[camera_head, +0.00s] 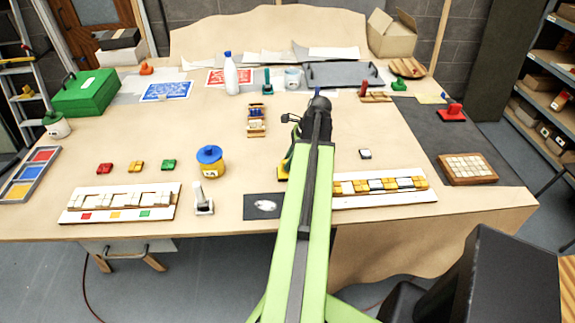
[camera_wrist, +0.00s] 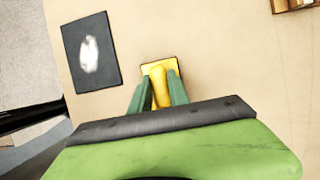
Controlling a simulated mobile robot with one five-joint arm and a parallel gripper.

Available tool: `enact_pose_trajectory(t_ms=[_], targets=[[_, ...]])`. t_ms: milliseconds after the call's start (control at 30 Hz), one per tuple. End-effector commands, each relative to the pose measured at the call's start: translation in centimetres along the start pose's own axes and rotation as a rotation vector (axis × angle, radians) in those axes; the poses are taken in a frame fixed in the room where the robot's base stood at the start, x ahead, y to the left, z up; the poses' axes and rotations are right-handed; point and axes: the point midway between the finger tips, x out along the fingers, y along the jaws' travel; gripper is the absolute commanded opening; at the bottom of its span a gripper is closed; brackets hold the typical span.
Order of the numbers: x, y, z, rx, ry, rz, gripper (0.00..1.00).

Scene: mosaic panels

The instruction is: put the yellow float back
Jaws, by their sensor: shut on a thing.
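The yellow float (camera_wrist: 172,66) has a flat square plate and an upright yellow handle. My gripper (camera_wrist: 159,93) is shut on its handle, with one green finger on each side. In the head view only a yellow edge of the float (camera_head: 282,176) shows left of my arm, which hides the rest. I cannot tell whether its plate touches the table or hangs just above it. A dark mat with a white patch (camera_head: 254,213) lies on the table just left of the float; it also shows in the wrist view (camera_wrist: 72,50).
A white-handled float (camera_head: 203,205) and a blue-lidded yellow pot (camera_head: 210,170) stand left of the mat. Red (camera_head: 452,113), green (camera_head: 399,85) and other floats stand farther back. Mid-table is largely clear.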

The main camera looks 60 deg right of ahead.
Motion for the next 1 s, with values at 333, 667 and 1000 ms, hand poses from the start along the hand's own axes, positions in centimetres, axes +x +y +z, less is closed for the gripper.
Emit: enact_pose_trajectory(t_ms=[333,667,1000], targets=[[0.2,0.0,-0.1,0.001,0.000,0.000,0.43],[-0.8,0.0,0.1,0.001,0.000,-0.001,0.43],[-7.6,0.0,0.4,0.003,0.000,0.000,0.43]])
